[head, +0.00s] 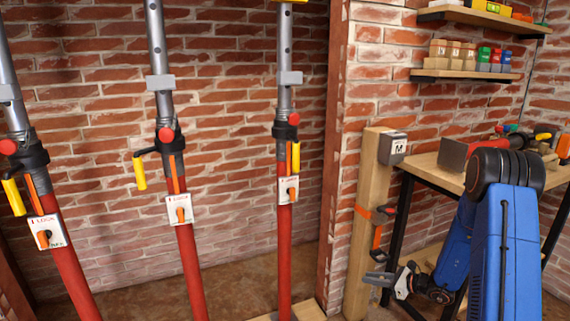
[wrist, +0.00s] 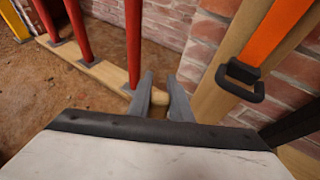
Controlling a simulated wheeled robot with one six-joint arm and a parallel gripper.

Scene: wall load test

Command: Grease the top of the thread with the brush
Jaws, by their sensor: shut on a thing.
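Three red props stand against the brick wall: a left prop (head: 75,275), a middle prop (head: 188,260) and a right prop (head: 284,240). Each has a grey upper tube, a dark collar with a red knob, and a yellow handle. My gripper (head: 376,279) is low beside the wooden post, well right of the props. In the wrist view its fingers (wrist: 160,98) close around a small tan piece, apparently the brush; its bristles are not visible.
Shelves (head: 465,75) hold jars. Timber sole plates (wrist: 90,70) lie under the props.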

